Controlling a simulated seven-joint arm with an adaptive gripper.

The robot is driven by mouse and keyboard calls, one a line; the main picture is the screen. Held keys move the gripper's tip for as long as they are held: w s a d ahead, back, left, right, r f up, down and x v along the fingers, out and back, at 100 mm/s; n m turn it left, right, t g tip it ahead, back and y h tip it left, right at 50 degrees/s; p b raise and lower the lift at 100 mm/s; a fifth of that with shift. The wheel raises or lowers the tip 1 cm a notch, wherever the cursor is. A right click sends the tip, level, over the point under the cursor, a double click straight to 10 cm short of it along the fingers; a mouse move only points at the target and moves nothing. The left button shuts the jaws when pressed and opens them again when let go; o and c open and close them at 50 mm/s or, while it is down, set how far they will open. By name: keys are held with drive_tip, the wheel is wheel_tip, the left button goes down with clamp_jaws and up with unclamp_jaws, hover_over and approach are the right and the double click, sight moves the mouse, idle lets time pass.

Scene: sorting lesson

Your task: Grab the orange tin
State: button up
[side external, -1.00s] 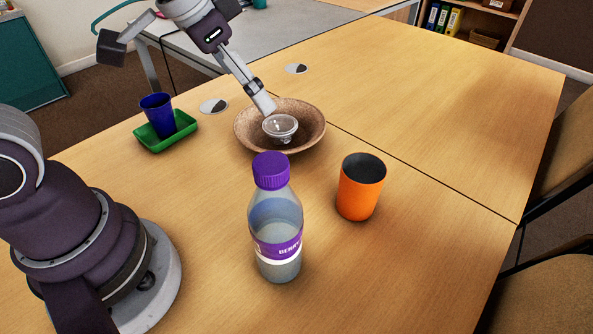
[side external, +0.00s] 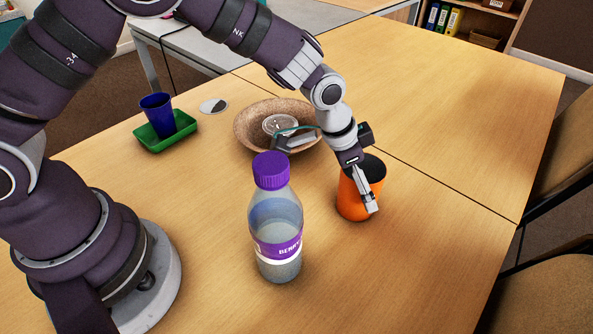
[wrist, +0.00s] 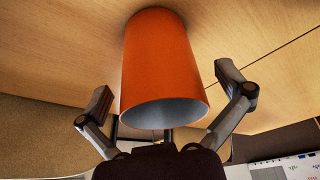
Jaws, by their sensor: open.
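The orange tin (side external: 353,205) stands upright on the table, right of the bottle in the side view. It has a dark inside and is partly hidden by my gripper (side external: 368,205). In the wrist view the orange tin (wrist: 160,62) fills the middle, with its open mouth toward the camera. My gripper (wrist: 165,100) is open there, with one finger on each side of the tin and a visible gap at both sides. No grip on the tin shows.
A clear bottle with a purple cap (side external: 275,225) stands close, left of the tin. A brown bowl (side external: 245,125) holding a clear glass-like item (side external: 282,125) lies behind. A green tray (side external: 150,143) with a blue cup (side external: 157,112) is at left. The table's right side is clear.

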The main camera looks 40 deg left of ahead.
drive_tip(key=shift+w+d+f, duration=0.1)
drive_tip(key=shift+w+f, duration=0.05)
drive_tip(key=shift+f, duration=0.3)
drive_tip(key=shift+c, duration=0.4)
